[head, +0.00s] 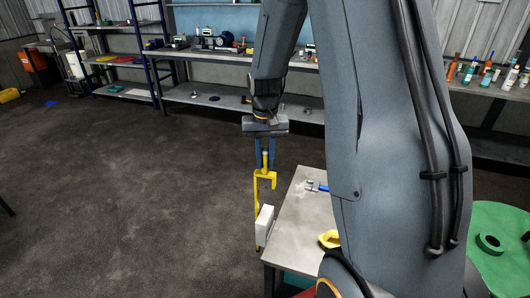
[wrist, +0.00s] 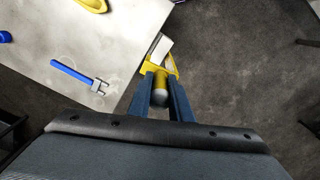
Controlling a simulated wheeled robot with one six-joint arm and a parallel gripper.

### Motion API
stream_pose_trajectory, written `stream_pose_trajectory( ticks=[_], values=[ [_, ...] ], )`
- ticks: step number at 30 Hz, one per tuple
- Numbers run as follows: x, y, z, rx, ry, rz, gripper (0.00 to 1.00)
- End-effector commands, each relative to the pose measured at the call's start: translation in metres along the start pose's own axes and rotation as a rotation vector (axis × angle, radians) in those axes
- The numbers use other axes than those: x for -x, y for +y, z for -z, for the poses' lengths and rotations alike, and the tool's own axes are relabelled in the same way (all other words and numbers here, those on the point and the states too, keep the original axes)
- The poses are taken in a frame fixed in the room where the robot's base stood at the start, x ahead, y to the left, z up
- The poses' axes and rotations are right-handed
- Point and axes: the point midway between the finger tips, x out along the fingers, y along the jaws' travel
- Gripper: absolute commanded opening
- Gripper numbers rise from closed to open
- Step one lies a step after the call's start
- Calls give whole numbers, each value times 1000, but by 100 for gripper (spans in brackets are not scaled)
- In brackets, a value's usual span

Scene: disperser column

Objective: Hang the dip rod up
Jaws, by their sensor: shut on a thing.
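My gripper (head: 265,167) is shut on the upper end of a yellow piece, which I take to be the dip rod (head: 265,178). The rod hangs upright below the fingers, with a hook-like bracket near its top and a long thin part running down past the left edge of the table. In the wrist view, its yellow grip with a grey rounded end (wrist: 160,88) sits between the two fingers (wrist: 160,92). A white block (head: 264,222) shows beside the rod; I cannot tell whether it is joined to it. No hanging place is clearly identifiable.
A grey table (head: 292,225) stands right of the rod, bearing a blue-handled tool (head: 317,187) and a yellow item (head: 328,239). A green surface with a ring (head: 490,243) is at right. Loaded shelves (head: 205,98) line the back. Floor at left is mostly clear.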

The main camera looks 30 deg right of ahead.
Motion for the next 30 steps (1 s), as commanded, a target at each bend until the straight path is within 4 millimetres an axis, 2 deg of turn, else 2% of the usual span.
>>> stream_pose_trajectory(
  ticks=[3,30],
  values=[
    [-16,0,1,0,0,0,0],
    [-114,0,0,0,0,0,0]
  ],
)
